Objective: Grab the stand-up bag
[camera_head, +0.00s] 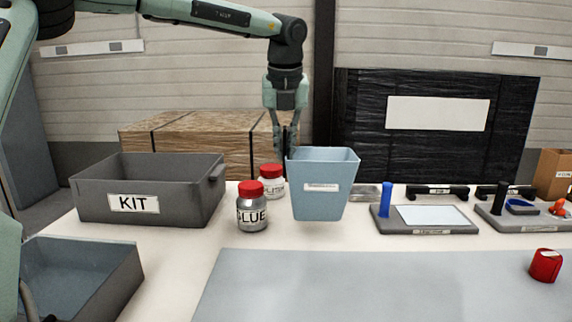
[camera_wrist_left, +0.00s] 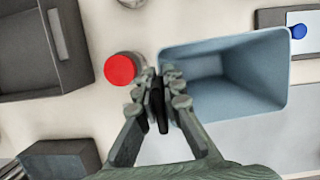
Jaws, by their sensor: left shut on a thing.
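A pale blue tapered bin (camera_head: 322,190) with a small white label stands upright mid-table; nothing else in view looks like a stand-up bag. In the left wrist view its open top (camera_wrist_left: 225,75) shows it empty. My left gripper (camera_head: 287,150) points down at the bin's left rim. In the left wrist view the left gripper (camera_wrist_left: 160,100) is shut on the left wall of the bin. The fingers hide part of that rim. I cannot tell whether the bin's base touches the table. My right gripper is not in view.
A GLUE jar (camera_head: 252,207) and a second red-lidded jar (camera_head: 271,181) stand close left of the bin. A grey KIT box (camera_head: 190,208) is farther left. A grey holder (camera_head: 425,225) with a blue post is to the right. The grey mat (camera_head: 400,285) in front is mostly clear.

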